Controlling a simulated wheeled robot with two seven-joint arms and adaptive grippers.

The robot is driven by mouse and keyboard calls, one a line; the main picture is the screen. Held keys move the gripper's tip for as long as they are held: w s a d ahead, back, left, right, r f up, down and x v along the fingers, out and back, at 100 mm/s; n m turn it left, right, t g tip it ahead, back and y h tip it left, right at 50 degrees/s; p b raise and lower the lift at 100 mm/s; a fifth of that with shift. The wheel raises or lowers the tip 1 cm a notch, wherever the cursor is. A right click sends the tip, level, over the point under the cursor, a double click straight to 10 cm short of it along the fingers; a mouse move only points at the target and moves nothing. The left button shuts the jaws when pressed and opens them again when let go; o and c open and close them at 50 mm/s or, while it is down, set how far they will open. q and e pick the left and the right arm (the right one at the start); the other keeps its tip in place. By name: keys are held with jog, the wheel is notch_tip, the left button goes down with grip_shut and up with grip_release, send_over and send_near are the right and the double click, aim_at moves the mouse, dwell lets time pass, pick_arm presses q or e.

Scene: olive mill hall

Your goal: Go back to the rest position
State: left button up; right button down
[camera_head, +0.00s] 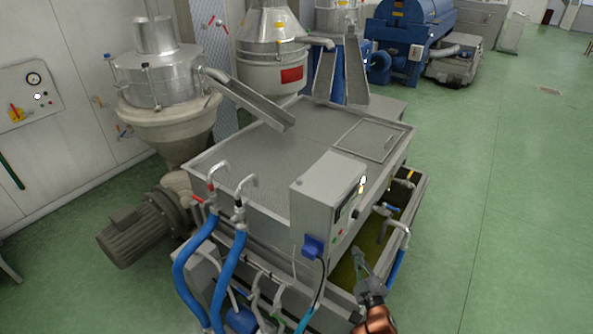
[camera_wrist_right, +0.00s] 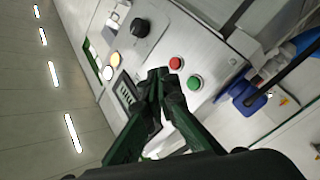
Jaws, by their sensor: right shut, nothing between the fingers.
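My right gripper (camera_head: 359,259) shows at the lower middle of the head view, in front of the grey control box (camera_head: 318,205) on the steel tank machine. In the right wrist view my right gripper (camera_wrist_right: 158,77) is shut, its dark fingertips together with nothing between them. Beyond the fingertips in that view is the control panel, with a red button (camera_wrist_right: 175,63), a green button (camera_wrist_right: 194,83) and a black knob (camera_wrist_right: 140,27). I cannot tell from the picture whether the fingertips touch the panel. My left gripper is not in view.
The steel tank (camera_head: 260,165) fills the middle, with an open trough (camera_head: 417,200) of yellow-green liquid on its right. Blue hoses (camera_head: 186,285) hang at the front. A motor (camera_head: 135,236) stands at the left. The green floor (camera_head: 510,190) is free on the right.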

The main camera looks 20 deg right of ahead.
jog(key=s+a+f+m+g+b, duration=0.1)
jog(key=s+f+g+b, duration=0.3)
jog(key=f, duration=1.1)
jog(key=s+a+f+m+g+b, duration=0.15)
jog(key=s+f, duration=0.45)
jog(key=f, duration=0.9)
jog(key=s+a+f+m+g+b, duration=0.1)
jog(key=s+f+g+b, duration=0.3)
jog(key=f, duration=1.1)
jog(key=s+a+f+m+g+y+b, duration=0.1)
jog(key=s+f+m+g+b, duration=0.15)
jog(key=s+f, duration=1.55)
jog(key=s+f+g+b, duration=0.1)
jog(key=s+f+g, duration=0.1)
jog(key=s, duration=0.6)
jog(key=s+f+m+g, duration=0.1)
jog(key=s+f+g, duration=0.1)
jog(key=s+f, duration=0.3)
jog(key=s+f+g+b, duration=0.1)
jog(key=s+f, duration=0.3)
jog(key=s, duration=0.7)
jog(key=shift+a+f+g+b, duration=0.2)
jog(key=shift+g+b, duration=0.1)
jog(key=shift+g, duration=0.1)
